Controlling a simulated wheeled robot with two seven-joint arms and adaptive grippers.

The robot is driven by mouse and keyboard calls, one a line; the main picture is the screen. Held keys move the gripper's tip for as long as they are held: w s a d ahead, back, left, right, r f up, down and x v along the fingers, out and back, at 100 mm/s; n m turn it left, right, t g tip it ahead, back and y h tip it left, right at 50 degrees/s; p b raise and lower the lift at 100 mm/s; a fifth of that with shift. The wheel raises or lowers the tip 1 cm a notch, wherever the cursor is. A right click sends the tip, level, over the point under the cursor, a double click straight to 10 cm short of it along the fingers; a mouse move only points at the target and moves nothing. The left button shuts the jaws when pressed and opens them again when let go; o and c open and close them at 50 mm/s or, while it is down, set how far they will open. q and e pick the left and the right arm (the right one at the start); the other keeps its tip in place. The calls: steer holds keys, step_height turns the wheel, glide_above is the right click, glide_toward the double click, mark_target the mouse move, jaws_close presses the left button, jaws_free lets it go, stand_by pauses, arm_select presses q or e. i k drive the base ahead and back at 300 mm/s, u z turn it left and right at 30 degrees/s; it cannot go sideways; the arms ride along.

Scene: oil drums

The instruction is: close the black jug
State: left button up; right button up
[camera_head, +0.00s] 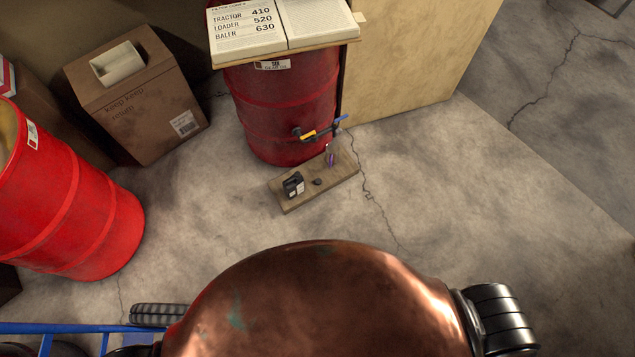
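The black jug (293,184) is small and stands upright on a low wooden board (331,187) on the floor. It has a pale label low on its front. I cannot tell at this size whether its mouth is covered. A small dark round piece (317,182), possibly a cap, lies on the board just right of the jug, apart from it. A small purple and clear item (330,156) is at the board's far end, under the drum's tap. Neither of my grippers is in view.
A red drum (287,100) with a yellow and blue tap (320,131) stands behind the board, carrying an open book (283,22). Another red drum (72,215) is at left, near a cardboard box (135,95). A tan panel stands behind. Cracked floor (470,190) at right is clear.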

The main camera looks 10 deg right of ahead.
mark_target(292, 187)
steer(key=u, duration=1.2)
steer(key=i, duration=0.5)
steer(key=z, duration=0.95)
